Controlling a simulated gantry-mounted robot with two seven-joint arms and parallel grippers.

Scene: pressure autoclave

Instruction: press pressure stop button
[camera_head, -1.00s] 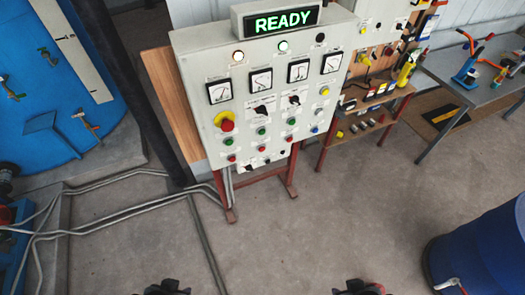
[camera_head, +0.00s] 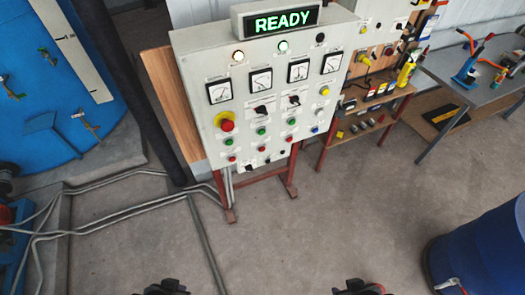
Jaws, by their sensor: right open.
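The grey control panel (camera_head: 250,75) stands ahead on red legs, with a lit green READY sign (camera_head: 284,21) on top. It carries gauges, black rotary switches, and rows of green and red buttons. A big red mushroom button on a yellow base (camera_head: 226,123) is at its left. The lower red buttons include ones at the left (camera_head: 232,160) and middle (camera_head: 260,148). The labels are too small to read, so I cannot tell which is the pressure stop button. My right gripper (camera_head: 361,287) and left gripper (camera_head: 165,287) are at the bottom edge, far from the panel. The left jaws are unclear.
Grey pipes (camera_head: 110,222) run along the floor. A wooden-shelved stand (camera_head: 365,125) and a metal table (camera_head: 490,90) are to the right. A blue barrel (camera_head: 485,250) is lower right. The middle floor is clear.

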